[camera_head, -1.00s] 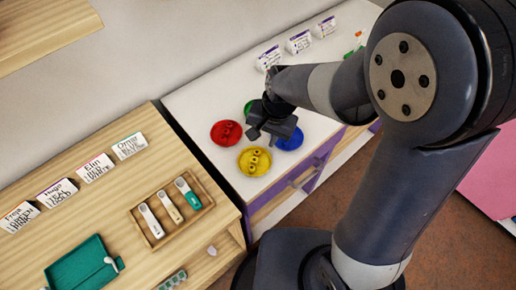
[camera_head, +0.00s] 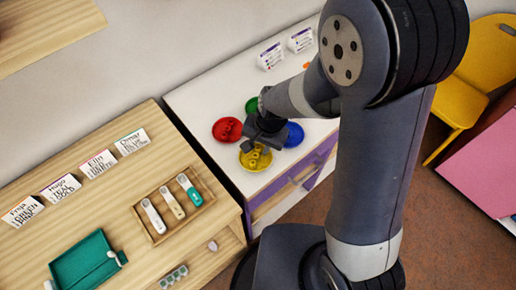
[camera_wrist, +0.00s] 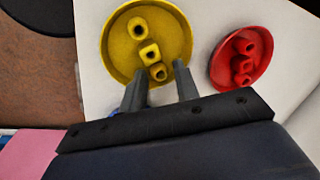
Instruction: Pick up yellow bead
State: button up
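The yellow dish (camera_head: 249,163) stands on the white cabinet top and holds several yellow beads (camera_head: 256,157). In the wrist view the yellow dish (camera_wrist: 177,22) shows three yellow beads (camera_wrist: 149,54) in a row, with holes in them. My gripper (camera_head: 252,146) is over the back edge of the yellow dish. In the wrist view my gripper (camera_wrist: 158,80) has its two fingers apart, on either side of the nearest bead as seen. I cannot tell whether they touch it. Part of the dish and beads is hidden behind my gripper in the head view.
A red dish (camera_head: 227,130) with red beads, a blue dish (camera_head: 293,135) and a green dish (camera_head: 252,104) stand close by. Name cards (camera_head: 270,57) stand at the back. A wooden tray (camera_head: 160,236) with tools and a teal tray (camera_head: 84,262) lie on the wooden table.

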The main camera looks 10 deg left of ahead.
jog(key=shift+s+d+f, duration=0.2)
jog(key=shift+s+f, duration=0.1)
jog(key=shift+f, duration=0.05)
grip_shut()
